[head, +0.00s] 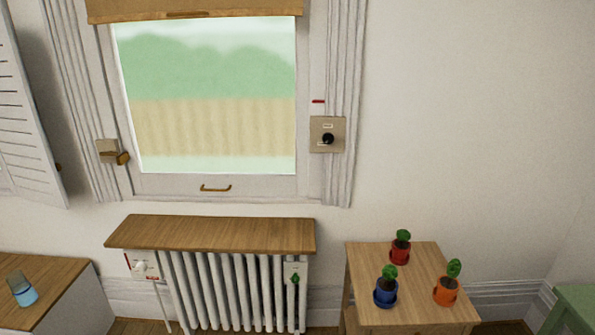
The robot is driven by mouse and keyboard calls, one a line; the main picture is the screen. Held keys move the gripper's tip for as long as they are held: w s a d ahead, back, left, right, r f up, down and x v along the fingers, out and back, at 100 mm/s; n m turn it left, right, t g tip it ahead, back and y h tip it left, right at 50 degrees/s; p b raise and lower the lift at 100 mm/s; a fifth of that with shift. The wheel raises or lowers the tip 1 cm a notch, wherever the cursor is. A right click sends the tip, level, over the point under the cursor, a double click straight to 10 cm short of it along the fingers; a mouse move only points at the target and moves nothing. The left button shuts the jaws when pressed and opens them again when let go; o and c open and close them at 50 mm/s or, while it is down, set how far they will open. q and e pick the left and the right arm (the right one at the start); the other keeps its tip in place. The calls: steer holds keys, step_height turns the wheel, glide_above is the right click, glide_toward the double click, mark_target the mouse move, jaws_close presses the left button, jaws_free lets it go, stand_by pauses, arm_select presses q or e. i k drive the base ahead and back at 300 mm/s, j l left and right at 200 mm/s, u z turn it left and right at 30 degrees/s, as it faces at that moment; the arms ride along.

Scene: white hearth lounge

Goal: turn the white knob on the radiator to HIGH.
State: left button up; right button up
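The white radiator (222,288) stands against the wall under the window, with a wooden shelf (212,233) on top. A white knob (141,267) sits on a pale plate with red marks at the radiator's upper left end. The plate's lettering and the knob's pointer are too small to read. Neither of my grippers shows in the head view.
A wooden table (405,312) at the right holds red, blue and orange potted plants. A low wooden-topped cabinet (50,268) with a blue glass (23,291) stands at the left. A black knob (327,139) is on a plate beside the window.

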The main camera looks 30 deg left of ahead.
mark_target(140, 267)
steer(key=u, duration=2.15)
